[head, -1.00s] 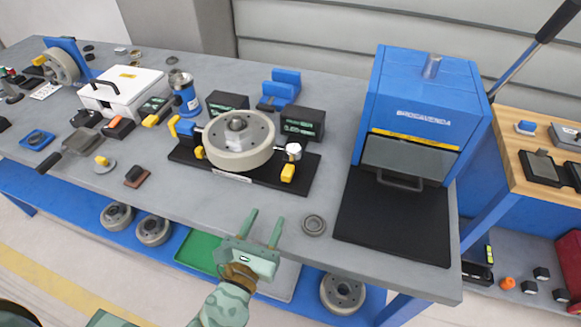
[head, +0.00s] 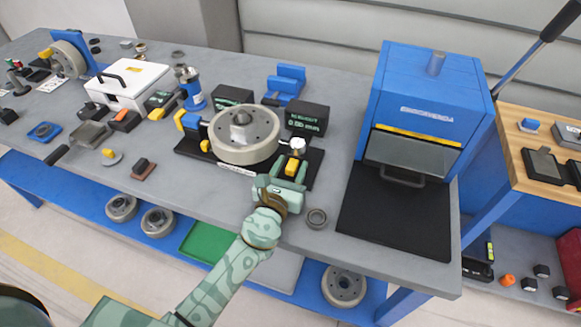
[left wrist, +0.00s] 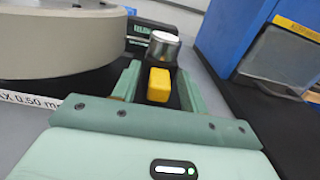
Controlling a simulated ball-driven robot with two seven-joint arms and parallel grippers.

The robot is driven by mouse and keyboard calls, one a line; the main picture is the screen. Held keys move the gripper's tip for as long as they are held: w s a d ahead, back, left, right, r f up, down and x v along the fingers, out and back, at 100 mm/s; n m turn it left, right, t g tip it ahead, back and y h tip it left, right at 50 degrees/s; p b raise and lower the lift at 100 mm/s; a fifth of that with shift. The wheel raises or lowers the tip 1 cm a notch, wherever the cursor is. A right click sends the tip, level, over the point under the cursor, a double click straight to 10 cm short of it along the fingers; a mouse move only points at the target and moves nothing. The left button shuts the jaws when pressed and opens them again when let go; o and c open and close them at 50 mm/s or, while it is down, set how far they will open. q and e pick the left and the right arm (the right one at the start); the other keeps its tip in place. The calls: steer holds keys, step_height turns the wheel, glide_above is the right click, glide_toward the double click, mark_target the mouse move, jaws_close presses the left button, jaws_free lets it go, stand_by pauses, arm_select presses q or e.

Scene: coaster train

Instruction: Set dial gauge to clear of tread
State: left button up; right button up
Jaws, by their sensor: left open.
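The dial gauge (head: 297,146) is a small round silver-and-white head at the right end of a black fixture (head: 228,166), beside a grey wheel (head: 230,150). I cannot tell whether its tip touches the tread. A yellow block (head: 291,168) sits just in front of the gauge. My left gripper (head: 290,166) is open with its fingers on either side of this block. In the left wrist view the yellow block (left wrist: 158,85) stands between the fingers, with the gauge (left wrist: 163,47) behind it and the wheel (left wrist: 60,40) to the left. Contact with the block is unclear. My right gripper is not seen.
A blue press-like box (head: 420,100) with a black mat (head: 395,222) stands to the right. A small grey ring (head: 317,217) lies near the front edge. Black display boxes (head: 307,117) stand behind the wheel.

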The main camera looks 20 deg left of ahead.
mark_target(305, 181)
arm_select(q)
jaws_close()
steer(key=shift+s+d, duration=0.1)
steer(key=shift+d, duration=1.65)
jaws_free()
steer(key=shift+d, duration=0.15)
steer(key=shift+s, duration=0.35)
steer(key=s, duration=1.5)
steer(key=shift+s+a+b, duration=0.3)
steer(key=shift+s+a, duration=0.05)
